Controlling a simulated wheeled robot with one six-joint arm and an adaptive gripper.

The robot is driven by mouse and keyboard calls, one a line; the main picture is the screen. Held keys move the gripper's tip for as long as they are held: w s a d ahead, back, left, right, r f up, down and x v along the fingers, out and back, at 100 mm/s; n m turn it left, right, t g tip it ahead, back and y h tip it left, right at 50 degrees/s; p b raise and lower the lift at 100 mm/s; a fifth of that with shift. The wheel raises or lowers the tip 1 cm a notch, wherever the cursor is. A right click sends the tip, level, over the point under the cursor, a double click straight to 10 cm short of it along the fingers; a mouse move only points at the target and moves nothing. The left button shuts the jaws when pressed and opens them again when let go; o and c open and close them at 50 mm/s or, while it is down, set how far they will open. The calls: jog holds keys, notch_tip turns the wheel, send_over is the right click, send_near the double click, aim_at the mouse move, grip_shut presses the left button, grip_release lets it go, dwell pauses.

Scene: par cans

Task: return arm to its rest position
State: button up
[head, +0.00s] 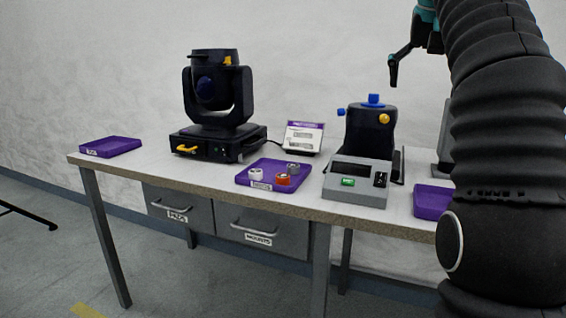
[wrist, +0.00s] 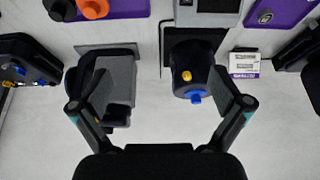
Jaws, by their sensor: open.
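My gripper (wrist: 160,84) is open and empty in the wrist view, its two dark fingers spread wide at left and right. In the head view one finger of my gripper (head: 394,78) hangs in the air above and right of a black can-shaped fixture (head: 371,130) with blue and yellow knobs. It touches nothing there. The rest of the gripper is partly hidden by my dark ribbed arm at the right. In the wrist view the fixture (wrist: 190,62) lies between the fingers, right of centre.
The table (head: 225,183) holds a moving-head light (head: 216,105), a left purple tray (head: 110,147), a middle purple tray (head: 262,178) with small rings, a grey tester box (head: 357,182), a small sign (head: 303,136) and a right purple tray (head: 431,203). Air above the table is clear.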

jog(key=w+f+n, duration=0.1)
jog(key=w+f, duration=0.6)
jog(key=f, duration=0.1)
notch_tip(320, 180, down, 8)
jog(key=s+a+n, duration=0.1)
jog(key=s, duration=0.2)
jog(key=s+a+f+n+y, duration=0.1)
jog(key=s+a+f, duration=0.3)
jog(key=s+f, duration=0.7)
jog(key=s+a+f+n, duration=0.1)
jog(key=s+a+f, duration=0.3)
jog(key=s+f, duration=0.7)
jog(key=shift+s+a+f+t+y, duration=0.35)
jog(key=shift+s+f+t+y, duration=0.05)
jog(key=shift+s, duration=2.3)
